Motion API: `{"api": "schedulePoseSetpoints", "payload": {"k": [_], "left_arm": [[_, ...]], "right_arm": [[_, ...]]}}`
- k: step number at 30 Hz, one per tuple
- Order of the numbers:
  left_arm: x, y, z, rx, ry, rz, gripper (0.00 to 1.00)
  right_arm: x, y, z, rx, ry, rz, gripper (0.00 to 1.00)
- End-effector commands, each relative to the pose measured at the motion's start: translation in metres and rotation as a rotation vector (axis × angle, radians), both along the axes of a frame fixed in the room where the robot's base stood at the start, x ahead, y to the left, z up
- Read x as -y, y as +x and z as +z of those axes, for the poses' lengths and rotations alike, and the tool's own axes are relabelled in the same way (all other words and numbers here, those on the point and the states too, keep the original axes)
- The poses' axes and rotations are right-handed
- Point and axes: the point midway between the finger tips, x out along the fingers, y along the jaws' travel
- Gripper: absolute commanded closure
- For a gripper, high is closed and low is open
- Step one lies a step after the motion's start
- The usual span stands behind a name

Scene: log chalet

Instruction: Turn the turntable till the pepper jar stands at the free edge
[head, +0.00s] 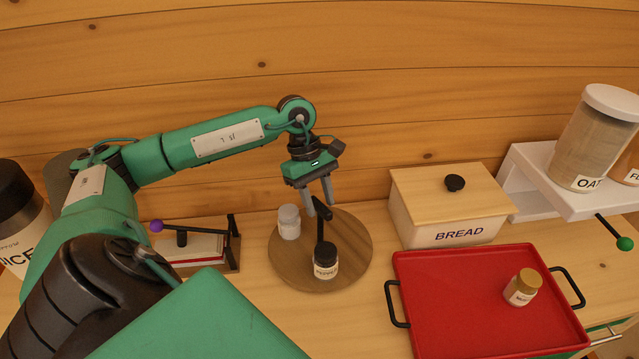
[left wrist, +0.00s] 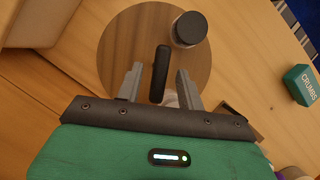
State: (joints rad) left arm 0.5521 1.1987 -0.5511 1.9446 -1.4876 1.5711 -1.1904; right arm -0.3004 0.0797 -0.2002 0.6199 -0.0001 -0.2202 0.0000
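The round wooden turntable (head: 355,245) lies on the counter; it also shows in the left wrist view (left wrist: 118,48). The pepper jar (head: 325,263), dark-lidded with a white label, stands near the turntable's front rim. In the left wrist view the jar (left wrist: 190,29) is at the upper right of the disc. A pale jar (head: 289,222) stands at the disc's left. A black handle (head: 320,230) rises from the disc. My left gripper (head: 320,208) is open above the disc's back half. In the left wrist view the handle (left wrist: 160,72) appears between its separated fingers; contact cannot be told. My right gripper is out of view.
A wooden holder with a purple knob (head: 156,226) is left of the turntable. A white shelf (head: 535,175) is at far right.

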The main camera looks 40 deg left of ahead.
Motion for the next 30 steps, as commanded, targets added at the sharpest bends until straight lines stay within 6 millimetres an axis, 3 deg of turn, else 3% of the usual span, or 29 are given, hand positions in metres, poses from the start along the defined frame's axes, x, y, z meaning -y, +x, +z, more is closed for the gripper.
{"api": "schedulePoseSetpoints", "payload": {"k": [7, 11, 24, 30], "left_arm": [[-0.001, 0.0, 0.001, 0.001, 0.0, 0.0, 0.62], [-0.006, 0.002, 0.012, 0.004, 0.0, 0.002, 0.62], [-0.039, 0.009, 0.096, 0.005, -0.001, 0.0, 0.62], [-0.048, 0.01, 0.119, 0.002, 0.0, 0.0, 0.62]], "right_arm": [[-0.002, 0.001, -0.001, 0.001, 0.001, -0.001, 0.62], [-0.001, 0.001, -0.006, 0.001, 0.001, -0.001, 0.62], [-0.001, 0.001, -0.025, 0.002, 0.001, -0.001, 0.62], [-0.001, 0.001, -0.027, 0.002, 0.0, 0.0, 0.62]]}}
